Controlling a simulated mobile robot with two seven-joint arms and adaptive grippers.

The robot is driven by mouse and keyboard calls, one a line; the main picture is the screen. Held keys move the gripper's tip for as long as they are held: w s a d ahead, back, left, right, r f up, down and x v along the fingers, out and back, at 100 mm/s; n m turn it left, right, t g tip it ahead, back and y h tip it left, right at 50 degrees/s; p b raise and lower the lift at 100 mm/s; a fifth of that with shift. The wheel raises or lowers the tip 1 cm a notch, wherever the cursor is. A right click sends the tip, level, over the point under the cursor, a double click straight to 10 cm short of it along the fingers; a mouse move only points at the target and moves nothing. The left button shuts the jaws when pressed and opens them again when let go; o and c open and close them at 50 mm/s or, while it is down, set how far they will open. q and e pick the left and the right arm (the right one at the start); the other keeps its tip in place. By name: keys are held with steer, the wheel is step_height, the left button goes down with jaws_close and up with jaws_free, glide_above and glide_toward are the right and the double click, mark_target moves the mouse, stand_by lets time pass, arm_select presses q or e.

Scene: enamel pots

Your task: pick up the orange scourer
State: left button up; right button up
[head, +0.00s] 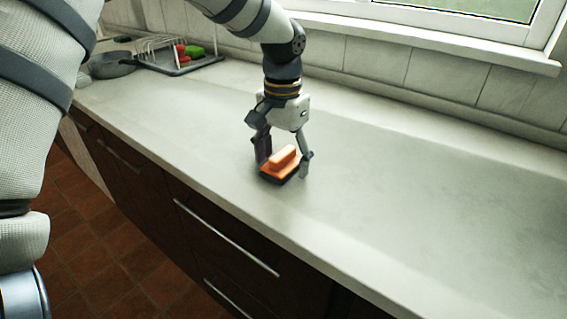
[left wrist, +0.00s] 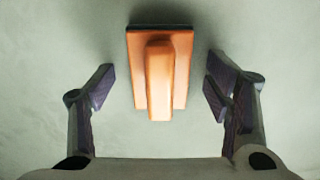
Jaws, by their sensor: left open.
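The orange scourer (head: 282,163) lies on the light countertop, a flat block with a raised grip on top and a dark underside. In the head view my left gripper (head: 284,163) points down over it, with one finger on each side. In the left wrist view the scourer (left wrist: 160,72) lies between and slightly beyond the open fingers of my left gripper (left wrist: 158,90). Clear gaps show on both sides of it, so the fingers do not touch it there. My right gripper is not in view.
The countertop (head: 430,210) is bare to the right of the scourer. A dish rack on a dark tray (head: 182,66) with red and green items stands at the back left, beside a grey pan (head: 112,66). The tiled wall and window sill run along the back.

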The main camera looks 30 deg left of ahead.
mark_target(283, 152)
arm_select(q)
steer(key=c, duration=1.2)
steer(key=shift+c, duration=0.2)
step_height(283, 152, up, 3)
steer(key=shift+w+r, duration=0.1)
steer(key=s+d+r+p, duration=0.1)
steer(key=s+d+r, duration=0.7)
steer(key=d+r, duration=0.2)
steer(key=shift+s+d, duration=0.3)
steer(key=shift+d, duration=0.25)
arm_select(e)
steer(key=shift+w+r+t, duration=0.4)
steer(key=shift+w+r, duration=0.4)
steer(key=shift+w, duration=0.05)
